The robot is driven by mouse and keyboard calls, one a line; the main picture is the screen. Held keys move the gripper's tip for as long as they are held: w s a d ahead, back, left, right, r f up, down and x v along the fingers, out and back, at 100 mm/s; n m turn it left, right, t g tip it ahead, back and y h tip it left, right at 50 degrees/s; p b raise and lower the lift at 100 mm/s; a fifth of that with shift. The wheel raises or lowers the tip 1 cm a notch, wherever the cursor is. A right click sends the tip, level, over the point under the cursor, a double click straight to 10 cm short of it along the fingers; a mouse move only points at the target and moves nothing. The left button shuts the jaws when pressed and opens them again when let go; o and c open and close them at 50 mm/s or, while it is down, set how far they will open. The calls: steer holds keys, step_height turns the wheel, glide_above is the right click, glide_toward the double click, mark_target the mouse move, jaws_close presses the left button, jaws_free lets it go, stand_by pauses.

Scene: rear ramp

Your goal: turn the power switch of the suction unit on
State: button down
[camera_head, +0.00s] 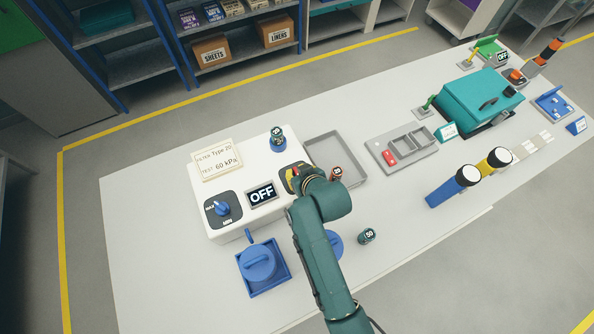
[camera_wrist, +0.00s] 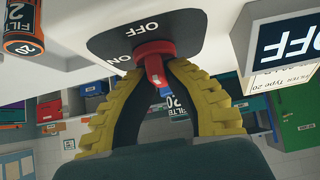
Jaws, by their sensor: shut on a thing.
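The suction unit is a white box (camera_head: 236,232) on the near left of the table. Its display (camera_head: 262,195) reads OFF; part of it also shows in the wrist view (camera_wrist: 290,45). The red power switch knob (camera_wrist: 153,62) sits on a dark plate (camera_wrist: 185,32) marked OFF and ON. My gripper (camera_wrist: 157,70) is shut on the knob, with a yellow finger on either side. In the head view my gripper (camera_head: 294,177) and wrist cover most of the switch. I cannot tell exactly where the knob points.
A blue MAX/MIN dial (camera_head: 222,208) and a sign (camera_head: 216,161) are on the unit's left part. A dark canister (camera_head: 278,142) stands at its back. A grey tray (camera_head: 322,143) lies to the right. Another canister (camera_head: 367,236) and a blue pot (camera_head: 257,262) stand in front.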

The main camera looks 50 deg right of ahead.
steer(key=shift+n+y, duration=0.3)
steer(key=shift+n, duration=0.1)
steer(key=shift+p, duration=0.35)
steer(key=n+y, duration=0.2)
steer(key=shift+d+f+n+t, duration=0.1)
steer(key=shift+n+t, duration=0.2)
steer(key=shift+n, duration=0.1)
steer(key=n+y+b, duration=0.1)
steer(key=n, duration=0.1)
steer(key=n+y+b, duration=0.1)
steer(key=y, duration=0.1)
steer(key=shift+f+n, duration=0.2)
steer(key=shift+n, duration=0.2)
steer(key=n+g+y+b, duration=0.1)
steer(key=n+y+b, duration=0.1)
steer(key=n+b, duration=0.1)
steer(key=n+g+y+b, duration=0.1)
steer(key=n+y+b, duration=0.1)
steer(key=n+b, duration=0.1)
steer(key=shift+f+g+b, duration=0.15)
steer(key=shift+g+b, duration=0.25)
steer(key=shift+b, duration=0.1)
steer(key=n+b, duration=0.1)
steer(key=n+g+y, duration=0.1)
steer(key=shift+r+n+b, duration=0.2)
steer(key=shift+n+b, duration=0.1)
steer(key=shift+b, duration=0.1)
steer(key=shift+n+g+y, duration=0.5)
steer(key=shift+n+g, duration=0.3)
steer(key=shift+b, duration=0.3)
